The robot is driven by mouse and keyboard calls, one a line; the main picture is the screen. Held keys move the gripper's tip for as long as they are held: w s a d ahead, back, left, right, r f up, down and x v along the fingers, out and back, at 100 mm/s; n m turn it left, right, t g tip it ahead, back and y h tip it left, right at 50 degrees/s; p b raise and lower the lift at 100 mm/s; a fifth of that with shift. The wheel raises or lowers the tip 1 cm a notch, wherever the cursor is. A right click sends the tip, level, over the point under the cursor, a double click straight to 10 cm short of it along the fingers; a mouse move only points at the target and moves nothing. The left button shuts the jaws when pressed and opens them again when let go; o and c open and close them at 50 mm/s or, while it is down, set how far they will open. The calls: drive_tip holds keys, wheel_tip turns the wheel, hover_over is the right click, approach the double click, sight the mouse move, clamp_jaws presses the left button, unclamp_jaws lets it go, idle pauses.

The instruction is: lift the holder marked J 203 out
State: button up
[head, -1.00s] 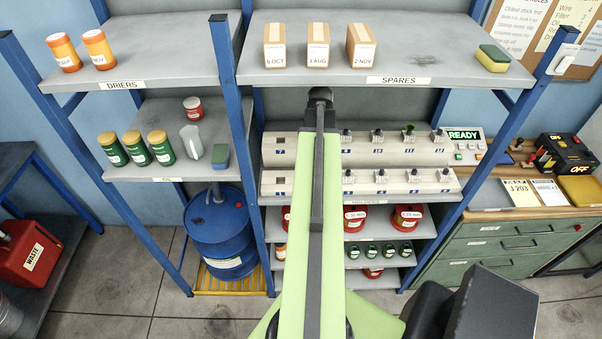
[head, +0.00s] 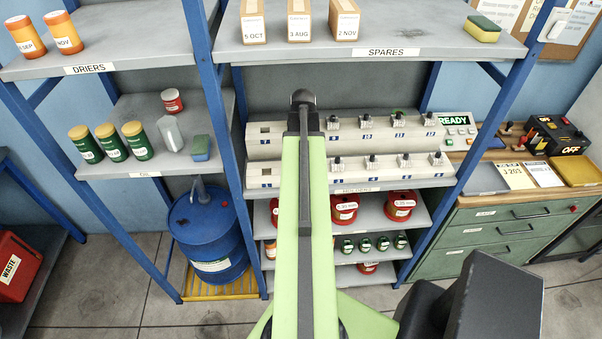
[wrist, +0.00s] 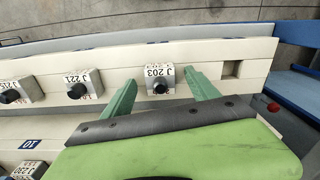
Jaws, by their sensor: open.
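The holder marked J 203 (wrist: 159,81) is a small white block with a dark round knob. It sits in the rack's pale front row (wrist: 230,50) in the wrist view, its label upside down. My gripper (wrist: 162,81) is open, with one green finger on each side of this holder. A gap shows between the holder and each finger; whether the fingers are level with it in height I cannot tell. In the head view my arm covers this part of the rack, and the holder and fingers are hidden.
Holders J 221 (wrist: 84,86) and another (wrist: 17,90) stand to the left in the same row. An empty square slot (wrist: 231,69) lies right of my gripper. The spares shelf (head: 400,38) overhangs the rack. A card reading J 203 (head: 515,175) lies on the right bench.

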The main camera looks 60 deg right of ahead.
clamp_jaws()
idle(0.3)
drive_tip(key=shift+r, duration=0.15)
